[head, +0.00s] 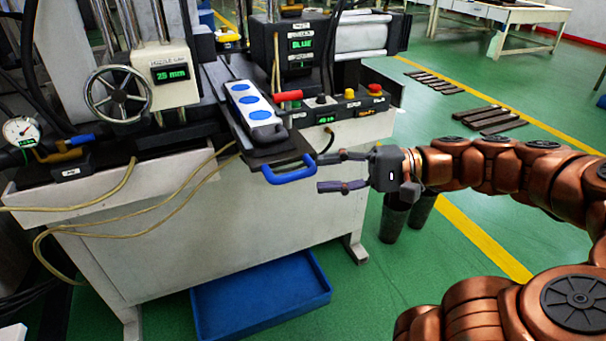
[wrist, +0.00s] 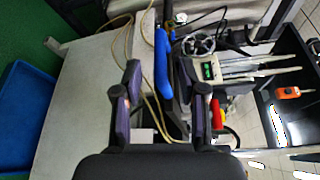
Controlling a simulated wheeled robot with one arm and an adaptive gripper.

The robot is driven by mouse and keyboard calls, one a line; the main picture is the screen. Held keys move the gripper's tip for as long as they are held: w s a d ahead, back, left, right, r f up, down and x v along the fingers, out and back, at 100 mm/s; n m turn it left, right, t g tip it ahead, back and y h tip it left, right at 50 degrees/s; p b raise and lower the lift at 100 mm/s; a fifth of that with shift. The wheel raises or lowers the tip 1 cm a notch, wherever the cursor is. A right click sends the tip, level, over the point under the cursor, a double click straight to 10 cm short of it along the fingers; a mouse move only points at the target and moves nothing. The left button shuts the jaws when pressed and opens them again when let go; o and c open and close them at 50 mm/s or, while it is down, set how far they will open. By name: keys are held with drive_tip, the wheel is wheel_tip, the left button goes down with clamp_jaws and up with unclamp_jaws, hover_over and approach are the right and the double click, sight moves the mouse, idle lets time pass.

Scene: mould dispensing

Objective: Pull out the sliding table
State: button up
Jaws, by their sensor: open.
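The sliding table (head: 283,150) is a dark narrow plate on the machine's front, bearing a pale mould (head: 269,132) with blue round spots. A blue handle (head: 290,175) sticks out from its front end. My gripper (head: 321,172) is open and empty just right of the handle in the head view, fingertips close to its right end. In the wrist view, the handle (wrist: 161,65) shows upright between the two fingertips, apparently a little beyond them. I cannot tell whether any finger touches it.
A red-handled lever (head: 288,96) and a button box (head: 350,104) stand right of the table. A handwheel (head: 118,95) is at left. Yellow cables (head: 130,205) hang over the machine front. A blue tray (head: 262,300) lies below. Dark buckets (head: 393,220) stand under my arm.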

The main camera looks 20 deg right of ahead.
drive_tip(key=shift+v, duration=2.7)
drive_tip(key=s+a+f+n+g+h, duration=0.2)
drive_tip(key=s+a+f+g+h, duration=0.15)
drive_tip(key=a, duration=0.35)
drive_tip(key=s+a+f+n+g+h, duration=0.2)
drive_tip(key=a+f+g, duration=0.25)
drive_tip(key=a, duration=0.35)
drive_tip(key=s+d+f+n+g+h, duration=0.1)
drive_tip(key=s+d+f+n+h, duration=0.25)
drive_tip(key=s+f+h, duration=0.65)
wheel_tip(320, 180, up, 23)
drive_tip(key=s+p, duration=0.2)
drive_tip(key=p, duration=1.8)
drive_tip(key=shift+d+m+t+p, duration=0.2)
drive_tip(key=shift+m+t+p, duration=0.2)
drive_tip(key=shift+m, duration=0.05)
drive_tip(key=shift+f, duration=0.15)
